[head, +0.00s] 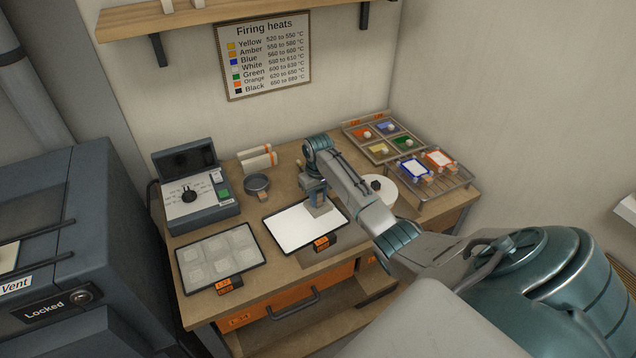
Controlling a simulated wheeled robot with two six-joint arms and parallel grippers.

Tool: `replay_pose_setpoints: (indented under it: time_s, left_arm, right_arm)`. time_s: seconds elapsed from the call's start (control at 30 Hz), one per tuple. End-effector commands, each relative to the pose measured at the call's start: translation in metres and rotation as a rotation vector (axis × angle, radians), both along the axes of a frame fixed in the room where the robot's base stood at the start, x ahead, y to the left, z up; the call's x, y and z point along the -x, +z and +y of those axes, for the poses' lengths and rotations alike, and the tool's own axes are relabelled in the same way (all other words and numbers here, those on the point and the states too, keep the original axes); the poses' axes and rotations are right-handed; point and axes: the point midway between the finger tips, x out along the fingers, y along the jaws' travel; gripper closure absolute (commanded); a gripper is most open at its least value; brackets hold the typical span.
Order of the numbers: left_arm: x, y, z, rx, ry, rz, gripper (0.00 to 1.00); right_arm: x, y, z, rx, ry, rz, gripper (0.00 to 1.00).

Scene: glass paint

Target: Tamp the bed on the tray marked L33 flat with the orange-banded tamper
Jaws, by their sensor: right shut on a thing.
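A tray (266,229) with a smooth white bed lies in the middle of the bench; its orange tag is too small to read surely. A second tray (187,287) at left holds a grey bed with several lumpy squares; its orange tag is also hard to read. My right gripper (314,192) is over the right part of the white bed, shut on a tamper. The tamper's pale flat foot (320,208) shows below the jaws at the bed's surface; I cannot tell whether it touches. No orange band shows on it, as the gripper hides its upper part. My left gripper is out of view.
A controller box (196,192) and a small dark pan (257,185) stand behind the trays. Two pale rolls with orange ends (258,160) lie at the back. A white disc (382,194), a rack (445,182) and a colour tray (380,150) are at right. A kiln (60,240) stands at left.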

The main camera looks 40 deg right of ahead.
Motion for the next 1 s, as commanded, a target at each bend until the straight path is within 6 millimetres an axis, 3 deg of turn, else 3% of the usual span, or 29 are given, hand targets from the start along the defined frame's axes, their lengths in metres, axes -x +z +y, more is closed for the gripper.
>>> replay_pose_setpoints:
  time_s: [0.53, 1.0]
  left_arm:
    - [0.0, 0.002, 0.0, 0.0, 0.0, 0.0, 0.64]
    - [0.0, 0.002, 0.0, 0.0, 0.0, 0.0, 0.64]
  right_arm:
    - [0.0, -0.001, 0.0, 0.0, 0.0, 0.001, 0.96]
    - [0.0, 0.021, 0.0, 0.0, 0.0, 0.0, 0.96]
